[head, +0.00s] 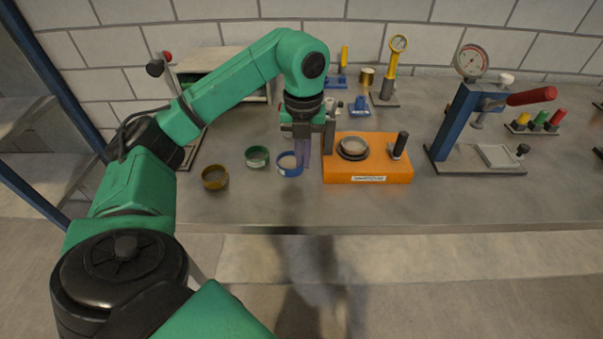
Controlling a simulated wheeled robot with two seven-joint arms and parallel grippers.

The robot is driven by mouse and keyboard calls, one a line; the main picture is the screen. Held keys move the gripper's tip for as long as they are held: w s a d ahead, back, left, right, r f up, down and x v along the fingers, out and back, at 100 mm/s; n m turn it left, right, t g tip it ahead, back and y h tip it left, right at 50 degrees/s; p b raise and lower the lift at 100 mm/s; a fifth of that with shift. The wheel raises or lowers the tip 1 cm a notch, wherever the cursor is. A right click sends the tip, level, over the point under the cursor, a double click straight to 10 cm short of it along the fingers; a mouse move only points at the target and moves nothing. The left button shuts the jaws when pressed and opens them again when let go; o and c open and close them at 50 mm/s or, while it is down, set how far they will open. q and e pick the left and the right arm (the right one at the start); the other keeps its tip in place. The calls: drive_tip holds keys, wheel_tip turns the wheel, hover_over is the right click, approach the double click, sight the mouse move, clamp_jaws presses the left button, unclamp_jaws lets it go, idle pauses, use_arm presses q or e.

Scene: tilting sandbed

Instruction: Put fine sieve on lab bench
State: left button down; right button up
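Three ring-shaped sieves are on the grey lab bench (420,205): a brass-yellow one (215,184), a green one (257,157) and a blue one (284,171) with a pale label. I cannot tell from their look which is the fine sieve. My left gripper (302,164) points down at the right side of the blue sieve, its fingers overlapping that rim and hiding part of it. The fingers look close together, but whether they are shut on the rim is unclear. The blue sieve appears to be at bench level. My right gripper is not in view.
An orange block (367,172) holding a round dish (352,148) stands just right of my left gripper. A blue press with a gauge (460,120) is further right. Yellow-handled tools (391,75) stand behind. The bench front strip is clear.

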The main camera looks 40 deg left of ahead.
use_arm(q)
wheel_tip(320, 180, down, 4)
drive_tip(key=shift+r, duration=0.1)
drive_tip(key=shift+f, duration=0.35)
drive_tip(key=c, duration=1.1)
unclamp_jaws()
drive_tip(key=shift+o, duration=0.2)
drive_tip(key=shift+r, duration=0.1)
wheel_tip(320, 180, up, 6)
drive_tip(key=shift+w+f, duration=0.1)
drive_tip(key=shift+f, duration=0.1)
wheel_tip(320, 180, up, 7)
drive_tip(key=p, duration=0.3)
drive_tip(key=shift+f, duration=0.2)
